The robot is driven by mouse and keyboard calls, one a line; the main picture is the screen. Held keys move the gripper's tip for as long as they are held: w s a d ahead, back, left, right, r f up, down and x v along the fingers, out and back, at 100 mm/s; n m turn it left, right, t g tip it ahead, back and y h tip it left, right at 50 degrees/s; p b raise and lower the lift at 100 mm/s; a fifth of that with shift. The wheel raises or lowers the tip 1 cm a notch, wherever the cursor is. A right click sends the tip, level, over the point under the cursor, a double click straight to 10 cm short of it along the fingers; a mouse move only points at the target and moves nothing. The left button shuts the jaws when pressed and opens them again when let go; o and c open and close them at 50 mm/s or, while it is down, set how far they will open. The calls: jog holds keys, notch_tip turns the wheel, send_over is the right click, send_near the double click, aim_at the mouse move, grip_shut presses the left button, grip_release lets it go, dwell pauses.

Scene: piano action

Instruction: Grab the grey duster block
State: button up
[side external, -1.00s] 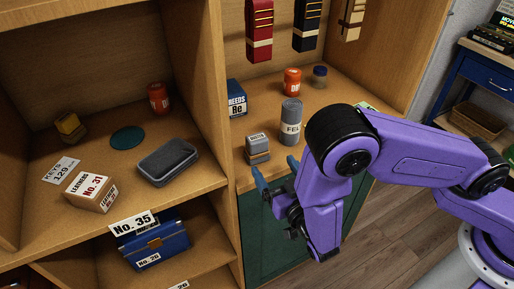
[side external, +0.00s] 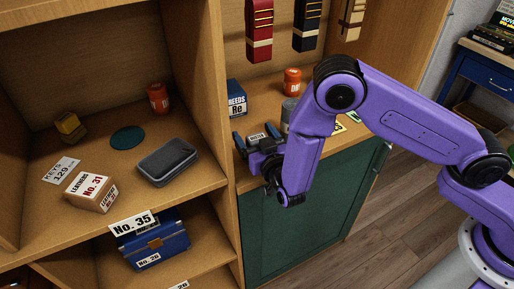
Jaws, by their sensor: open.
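The grey duster block (side external: 258,136) is a small block with a white label on top, on the right-hand shelf near its front edge. Only its labelled top shows clearly; my gripper hides its lower front. My gripper (side external: 255,133) is open, its two blue-tipped fingers reaching over the shelf edge. In the picture one finger is left of the block and one right of it. I cannot tell whether they touch it.
A grey cylinder (side external: 288,108) stands right behind, mostly hidden by my arm. A blue reeds box (side external: 236,100) and an orange jar (side external: 292,79) stand further back. A wooden divider (side external: 204,70) rises at left. A grey case (side external: 168,162) lies beyond it.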

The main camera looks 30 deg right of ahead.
jog(key=shift+w, duration=0.2)
jog(key=c, duration=1.1)
jog(key=shift+r, duration=0.15)
jog(key=shift+r, duration=1.5)
jog(key=s+d+r, duration=0.2)
jog(key=s+r, duration=0.1)
jog(key=s, duration=0.1)
jog(key=s+d+r, duration=0.2)
jog(key=s+r, duration=0.1)
jog(key=s, duration=0.1)
jog(key=s+d+r, duration=0.2)
jog(key=s+r, duration=0.1)
jog(key=s, duration=0.1)
jog(key=shift+s+r, duration=0.25)
jog(key=shift+r, duration=0.1)
